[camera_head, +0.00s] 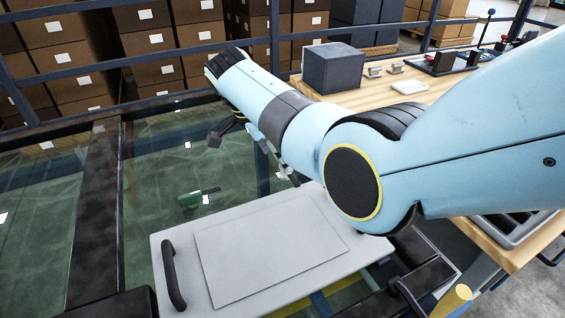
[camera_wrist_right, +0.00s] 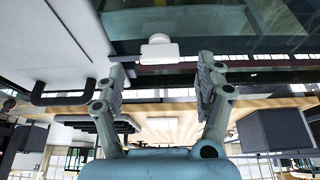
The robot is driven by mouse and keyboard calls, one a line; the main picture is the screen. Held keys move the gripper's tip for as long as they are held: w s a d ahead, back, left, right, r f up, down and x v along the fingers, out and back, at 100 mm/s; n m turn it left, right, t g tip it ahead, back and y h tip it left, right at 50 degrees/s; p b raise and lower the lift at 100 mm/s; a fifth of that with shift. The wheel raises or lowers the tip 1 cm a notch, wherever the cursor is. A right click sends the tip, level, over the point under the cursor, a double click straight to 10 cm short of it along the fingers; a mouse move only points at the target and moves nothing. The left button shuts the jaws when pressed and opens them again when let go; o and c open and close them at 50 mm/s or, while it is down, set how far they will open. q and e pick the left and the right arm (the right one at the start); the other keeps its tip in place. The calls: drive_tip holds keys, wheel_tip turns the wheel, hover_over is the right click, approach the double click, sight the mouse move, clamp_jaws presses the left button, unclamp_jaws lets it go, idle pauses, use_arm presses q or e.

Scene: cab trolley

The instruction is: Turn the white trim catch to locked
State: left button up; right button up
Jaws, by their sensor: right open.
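In the right wrist view a small white block, likely the white trim catch (camera_wrist_right: 158,50), sits at the edge of the dark glass, just beyond my fingertips. I cannot pick it out in the head view, where my right arm covers much of the middle, and I cannot tell its setting. My right gripper (camera_wrist_right: 160,72) is open and empty, its two fingers spread to either side below the white block in that picture. In the head view my right gripper (camera_head: 248,150) hangs over the glass, partly hidden by its arm. My left gripper is out of view.
A pale panel (camera_head: 350,265) with a black handle (camera_head: 172,275) lies in front; it also shows in the wrist view (camera_wrist_right: 40,40). A green tool-like item (camera_head: 195,198) is over the glass. A wooden bench (camera_head: 440,88) carries a dark box (camera_head: 333,68). Boxes stand behind a railing.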

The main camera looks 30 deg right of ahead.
drive_tip(key=v, duration=0.7)
drive_tip(key=shift+r, duration=0.4)
drive_tip(key=shift+a, duration=0.1)
